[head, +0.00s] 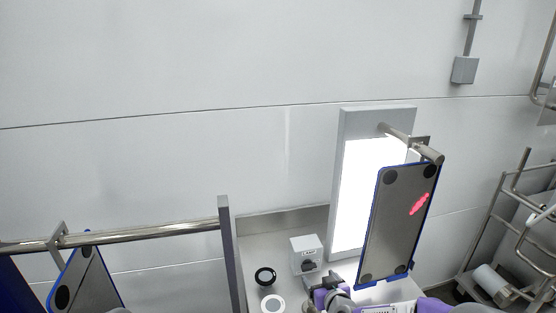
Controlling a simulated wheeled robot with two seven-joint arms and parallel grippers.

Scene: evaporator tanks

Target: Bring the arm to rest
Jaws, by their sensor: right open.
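My right gripper (327,291) shows at the bottom edge, right of centre, with purple and grey parts of my arm beside it. It is open, and I see nothing held in it. Its fingertips are hard to make out. It is just below a small grey box with a dark knob (306,255) and left of a hanging plate (398,225); I cannot tell whether it touches either. The plate is grey with a blue edge, dark round corners and a pink-red mark. My left gripper is not in view.
The plate hangs from a rod (437,154) before a bright lit panel (362,190). A black ring (265,276) and a white ring (272,304) lie on the bench. A rail (140,236) with another plate (88,278) is at left. A pipe rack (500,235) stands right.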

